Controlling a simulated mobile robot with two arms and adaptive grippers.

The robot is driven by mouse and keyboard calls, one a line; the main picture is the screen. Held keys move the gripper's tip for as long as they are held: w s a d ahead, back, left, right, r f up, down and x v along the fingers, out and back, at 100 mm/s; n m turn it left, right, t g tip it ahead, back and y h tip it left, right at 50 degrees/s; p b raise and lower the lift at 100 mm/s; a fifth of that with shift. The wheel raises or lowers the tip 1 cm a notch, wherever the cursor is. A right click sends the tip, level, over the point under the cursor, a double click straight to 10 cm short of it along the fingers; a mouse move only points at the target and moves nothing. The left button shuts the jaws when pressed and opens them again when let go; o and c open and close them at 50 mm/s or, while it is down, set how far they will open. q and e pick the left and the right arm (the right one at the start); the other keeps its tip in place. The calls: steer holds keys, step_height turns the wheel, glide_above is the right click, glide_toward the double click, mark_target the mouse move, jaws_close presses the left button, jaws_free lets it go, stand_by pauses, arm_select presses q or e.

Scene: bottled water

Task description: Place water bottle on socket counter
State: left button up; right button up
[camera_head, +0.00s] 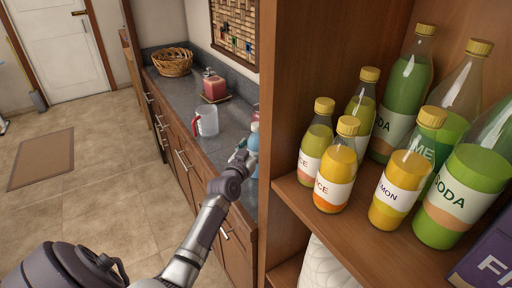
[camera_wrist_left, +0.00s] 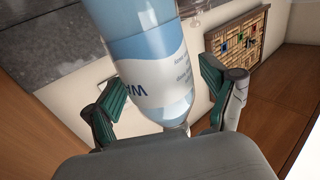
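The water bottle (camera_wrist_left: 148,60), clear blue with a white and blue label, lies between the fingers of my left gripper (camera_wrist_left: 165,92) in the left wrist view. Gaps show between the bottle and both green finger pads, so the gripper is open around it. In the head view the light blue bottle (camera_head: 253,142) is at the counter's right side, partly hidden by the gripper (camera_head: 240,158) and the shelf's side panel. The grey counter (camera_head: 178,88) runs along the wall. Whether the bottle's base touches it is hard to tell. My right gripper is out of view.
A clear pitcher with a red handle (camera_head: 207,122), a red soap dispenser (camera_head: 214,86) and a wicker basket (camera_head: 172,62) stand on the counter. A wooden shelf (camera_head: 345,232) with several juice and soda bottles is close on the right.

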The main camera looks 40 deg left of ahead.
arm_select(q)
steer(key=shift+r, duration=0.3)
steer(key=s+d+b, duration=0.1)
steer(key=s+d, duration=0.1)
steer(key=s, duration=0.9)
steer(key=shift+s+d, duration=0.15)
steer(key=shift+s, duration=0.25)
steer(key=shift+f, duration=0.2)
